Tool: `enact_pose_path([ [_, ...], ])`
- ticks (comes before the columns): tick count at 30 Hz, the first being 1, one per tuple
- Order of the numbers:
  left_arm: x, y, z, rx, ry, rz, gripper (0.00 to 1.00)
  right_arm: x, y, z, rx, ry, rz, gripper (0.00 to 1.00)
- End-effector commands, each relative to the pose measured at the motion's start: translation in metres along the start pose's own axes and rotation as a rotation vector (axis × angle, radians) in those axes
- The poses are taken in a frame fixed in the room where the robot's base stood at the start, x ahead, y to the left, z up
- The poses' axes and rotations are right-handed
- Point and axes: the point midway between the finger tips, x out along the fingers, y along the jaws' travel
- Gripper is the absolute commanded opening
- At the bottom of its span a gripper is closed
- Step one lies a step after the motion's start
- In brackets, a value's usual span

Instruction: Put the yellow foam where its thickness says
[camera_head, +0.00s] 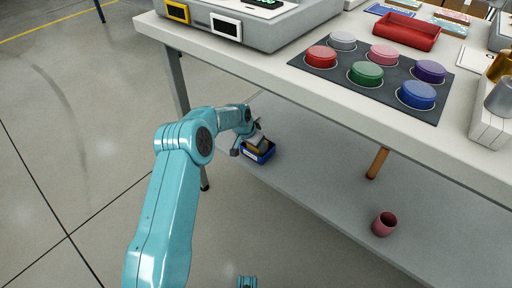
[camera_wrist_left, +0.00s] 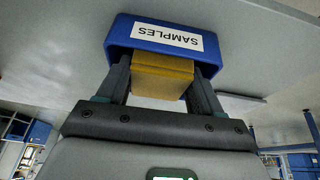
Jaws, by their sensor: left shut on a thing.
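My left gripper (camera_head: 256,139) reaches under the bench top to the lower shelf. It is shut on the yellow foam (camera_wrist_left: 162,75), a block between the two fingers in the left wrist view (camera_wrist_left: 163,88). A blue bin (camera_wrist_left: 118,32) with a white "SAMPLES" label is right at the foam, and the foam's far end overlaps its edge in that view. In the head view the blue bin (camera_head: 264,157) sits on the shelf under the gripper, with a bit of yellow at its opening. How deep the foam is in the bin is hidden.
The grey shelf (camera_head: 310,185) has a pink cup (camera_head: 384,224) and an orange-brown cylinder (camera_head: 377,163). On the bench above are a grey machine (camera_head: 275,32), a dark pad with colored round buttons (camera_head: 365,73) and a red tray (camera_head: 406,31).

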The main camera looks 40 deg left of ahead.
Motion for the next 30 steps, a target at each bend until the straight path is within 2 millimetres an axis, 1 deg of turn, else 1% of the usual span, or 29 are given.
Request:
enact_pose_path([
  [1,0.004,0.0,0.001,0.0,0.002,-0.001,0.07,0.002,0.001,-0.001,0.001,0.002,0.0,0.43],
  [7,0.003,0.0,-0.001,0.001,0.002,-0.001,0.07,0.001,0.001,-0.001,0.001,0.003,0.0,0.43],
  [10,0.006,0.0,-0.001,0.001,0.002,0.0,0.07,0.003,0.001,-0.002,0.0,0.006,0.0,0.43],
  [11,0.005,0.0,-0.002,0.001,0.002,-0.001,0.75,0.002,0.001,-0.002,0.0,0.006,0.0,0.43],
  [12,0.005,0.0,-0.002,0.001,0.002,-0.001,0.77,0.002,0.001,-0.002,0.0,0.006,0.0,0.43],
  [19,0.004,0.0,-0.002,0.001,0.002,0.0,0.77,0.002,0.001,-0.002,0.0,0.006,0.0,0.43],
  [22,-0.001,0.0,-0.003,0.001,0.002,-0.001,0.77,-0.002,-0.001,0.0,0.0,0.001,0.0,0.43],
  [23,-0.005,0.0,-0.003,0.001,0.002,-0.001,0.77,-0.003,-0.001,0.0,0.0,0.0,0.0,0.43],
  [26,-0.025,-0.001,-0.004,0.001,0.003,-0.001,0.77,-0.01,-0.004,0.002,-0.003,-0.005,0.0,0.43],
  [30,-0.059,-0.001,-0.005,0.001,0.003,-0.002,0.77,-0.021,-0.01,0.005,-0.009,-0.013,-0.001,0.43],
])
